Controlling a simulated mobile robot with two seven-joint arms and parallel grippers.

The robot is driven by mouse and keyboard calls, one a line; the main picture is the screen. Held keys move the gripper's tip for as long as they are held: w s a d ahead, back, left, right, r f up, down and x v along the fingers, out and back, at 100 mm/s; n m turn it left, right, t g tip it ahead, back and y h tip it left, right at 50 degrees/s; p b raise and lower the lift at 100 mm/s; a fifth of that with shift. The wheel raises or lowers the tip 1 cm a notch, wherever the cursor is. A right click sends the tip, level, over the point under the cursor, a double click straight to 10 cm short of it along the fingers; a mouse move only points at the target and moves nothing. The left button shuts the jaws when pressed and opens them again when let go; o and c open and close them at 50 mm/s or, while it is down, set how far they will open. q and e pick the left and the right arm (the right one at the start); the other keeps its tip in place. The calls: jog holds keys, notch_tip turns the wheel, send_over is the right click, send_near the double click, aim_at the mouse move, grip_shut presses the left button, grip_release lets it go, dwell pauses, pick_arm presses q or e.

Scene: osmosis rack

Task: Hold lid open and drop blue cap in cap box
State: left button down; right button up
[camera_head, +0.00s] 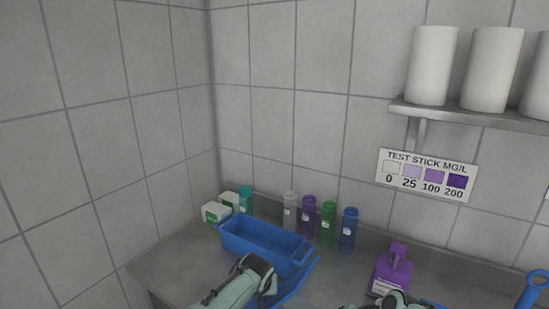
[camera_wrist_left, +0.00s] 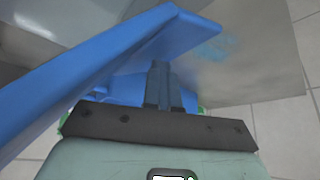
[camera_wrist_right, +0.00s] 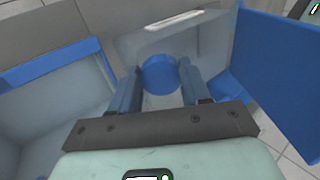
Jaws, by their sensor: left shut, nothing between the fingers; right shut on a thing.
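The blue cap (camera_wrist_right: 160,73) is between the fingers of my right gripper (camera_wrist_right: 162,88), which is shut on it. A flat blue panel, which looks like a raised lid (camera_wrist_right: 278,75), stands to the right of this gripper in the right wrist view. My left gripper (camera_wrist_left: 163,85) is shut and empty, its fingers against or just beneath a blue panel (camera_wrist_left: 90,70) in the left wrist view. In the head view, my left gripper's body (camera_head: 255,275) is beside blue parts at the front of the counter. The cap is not visible there, and the cap box is not clearly identifiable.
An open blue tray (camera_head: 262,243) sits on the steel counter (camera_head: 165,268). Several bottles, including a blue one (camera_head: 348,230), stand behind it. A purple container (camera_head: 392,270) is at the right. A shelf (camera_head: 480,112) holds white cylinders above a test-stick chart (camera_head: 427,175).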

pick_arm(q)
jog(key=shift+s+d+f, duration=0.15)
jog(key=shift+s+d, duration=0.05)
jog(key=shift+d, duration=0.1)
pick_arm(e)
jog(key=shift+s+a+f, duration=0.15)
jog(key=shift+a+f, duration=0.1)
jog(key=shift+f, duration=0.1)
jog(key=o, duration=1.1)
jog(key=shift+a, duration=0.1)
jog(key=shift+c, duration=0.2)
pick_arm(q)
jog(key=shift+a+f, duration=0.1)
pick_arm(e)
jog(key=shift+f, duration=0.1)
pick_arm(q)
jog(key=shift+a+f, duration=0.1)
pick_arm(e)
jog(key=shift+d+f, duration=0.15)
jog(key=shift+d, duration=0.1)
jog(key=shift+s+d, duration=0.1)
pick_arm(q)
jog(key=shift+f, duration=0.1)
pick_arm(e)
jog(key=s+d+r, duration=0.4)
jog(key=s+d, duration=0.3)
jog(key=d, duration=0.1)
jog(key=shift+r, duration=0.4)
